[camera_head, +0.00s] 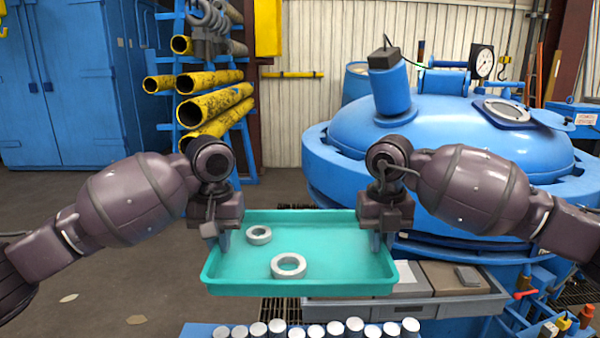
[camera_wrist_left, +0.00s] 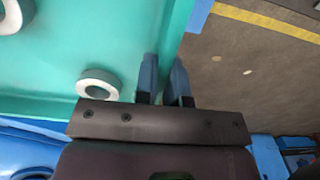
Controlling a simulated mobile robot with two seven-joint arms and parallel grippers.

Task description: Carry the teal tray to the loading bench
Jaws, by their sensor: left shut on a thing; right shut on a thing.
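The teal tray (camera_head: 300,218) is held between my two grippers in the head view and looks roughly level. Two pale metal rings lie in it: a smaller ring (camera_head: 259,235) at the back left and a larger ring (camera_head: 289,266) near the front middle. My left gripper (camera_head: 222,238) is shut on the tray's left wall. In the left wrist view the fingers (camera_wrist_left: 165,85) of that gripper straddle the tray's wall (camera_wrist_left: 172,35), with a ring (camera_wrist_left: 98,84) close by. My right gripper (camera_head: 381,240) is shut on the tray's right wall.
A big blue furnace (camera_head: 450,130) stands behind and to the right. A blue surface with several pale cylinders (camera_head: 310,331) is at the bottom. Yellow pipes (camera_head: 215,103) hang on a rack. Floor at the left is open.

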